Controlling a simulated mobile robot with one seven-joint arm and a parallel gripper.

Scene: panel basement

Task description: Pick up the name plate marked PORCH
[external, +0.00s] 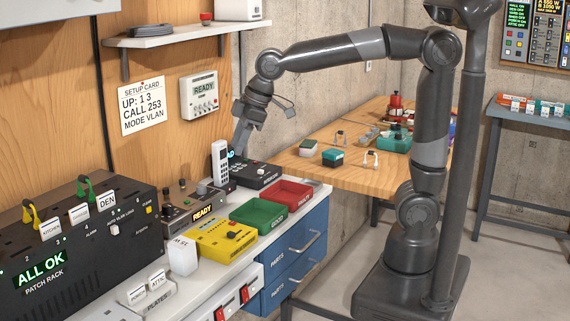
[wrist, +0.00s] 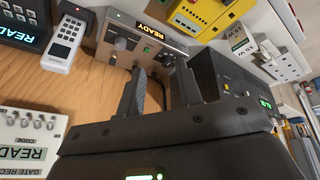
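Two small white name plates stand in a white holder (external: 165,297) labelled PLATES at the lower left of the external view. The left plate (external: 137,294) appears to read PORCH, though the print is small; the right one (external: 157,281) appears to read ATTIC. My gripper (external: 240,148) is up near the wood wall panel, behind and above the counter, well apart from the plates. In the wrist view its two fingers (wrist: 162,78) stand apart with nothing between them. A white piece at the right of the wrist view (wrist: 285,60) may be the holder; I cannot tell.
The black patch rack (external: 75,245) carries plates including DEN and KITCHEN, with yellow and green clips on top. A white block (external: 182,257), yellow box (external: 220,240), READY box (external: 195,205), handset (external: 219,163), and green (external: 258,215) and red (external: 290,194) trays crowd the counter.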

